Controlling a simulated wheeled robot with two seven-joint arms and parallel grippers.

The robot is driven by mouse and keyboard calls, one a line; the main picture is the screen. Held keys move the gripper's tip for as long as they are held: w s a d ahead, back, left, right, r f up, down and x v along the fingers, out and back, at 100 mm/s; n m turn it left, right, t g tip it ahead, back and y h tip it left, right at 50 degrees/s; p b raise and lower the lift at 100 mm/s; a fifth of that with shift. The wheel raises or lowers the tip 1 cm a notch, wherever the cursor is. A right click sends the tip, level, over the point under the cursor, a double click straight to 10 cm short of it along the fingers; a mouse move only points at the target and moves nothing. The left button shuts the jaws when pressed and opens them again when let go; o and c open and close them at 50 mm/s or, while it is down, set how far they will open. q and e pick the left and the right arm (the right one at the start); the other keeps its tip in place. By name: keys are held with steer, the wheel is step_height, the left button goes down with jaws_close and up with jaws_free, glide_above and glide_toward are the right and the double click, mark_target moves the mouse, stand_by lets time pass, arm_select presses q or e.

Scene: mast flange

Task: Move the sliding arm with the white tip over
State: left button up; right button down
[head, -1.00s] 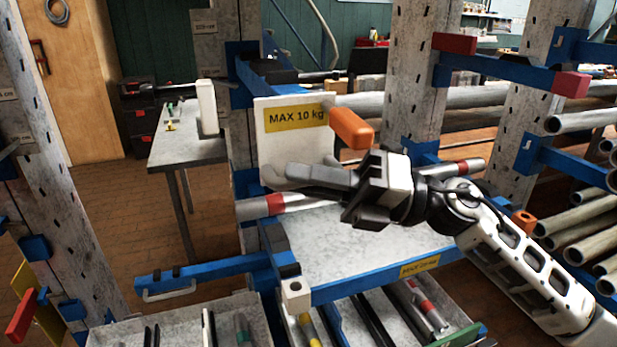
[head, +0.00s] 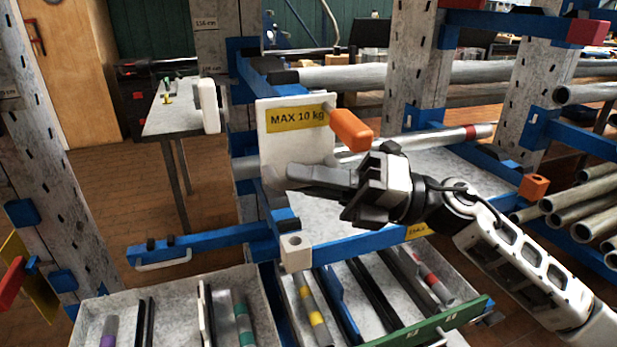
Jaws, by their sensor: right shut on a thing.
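A blue sliding arm (head: 255,74) sits on the grey upright left of centre, at its upper blue bracket. A white plate (head: 273,148) with a yellow MAX 10 kg label stands at its near end. A white upright block (head: 209,106) is just left of it. An orange block (head: 352,129) is at the plate's right. My right gripper (head: 292,176) comes in from the right, low in front of the plate. It is shut on part of this arm; its own fingers hide the exact contact. My left gripper is not in view.
Below is a grey shelf (head: 340,228) with a blue front edge, a white corner cap (head: 295,253) and an orange one (head: 533,187). Trays with coloured rods lie lower. Pipes (head: 585,208) lie on racks at right. A table (head: 180,120) stands behind left.

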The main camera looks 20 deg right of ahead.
steer(key=c, duration=1.4)
jaws_free()
steer(key=shift+f, duration=0.4)
steer(key=shift+r, duration=0.1)
